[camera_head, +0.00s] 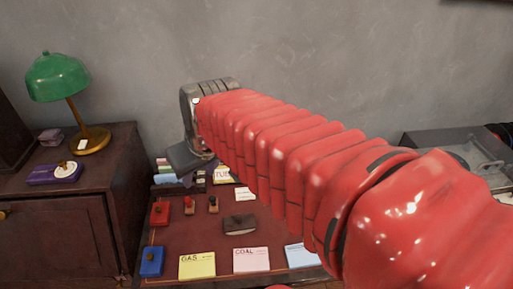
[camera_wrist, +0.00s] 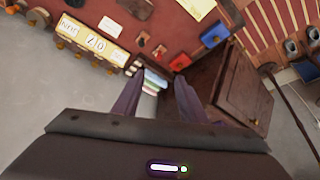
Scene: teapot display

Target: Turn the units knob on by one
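A yellow panel (camera_wrist: 113,55) with white number cards shows at the upper left of the wrist view, tilted. Two cards (camera_wrist: 95,43) seem to read 2 and 0. Small brass knobs (camera_wrist: 77,53) line its lower edge in that view; I cannot tell which is the units knob. In the head view, only a small part of the panel (camera_head: 222,176) shows behind my arm. My gripper (camera_wrist: 159,78) has its two dark fingers spread apart with nothing held between them. It is apart from the knobs, which lie left of the fingers in the wrist view.
The red-brown table holds a blue box (camera_head: 152,262), red boxes (camera_head: 160,213), a dark block (camera_head: 240,222) and yellow, pink and blue papers. Coloured books (camera_wrist: 154,80) lie between the fingers' lines of sight. A cabinet with a green lamp (camera_head: 58,78) stands left, a grey wall behind.

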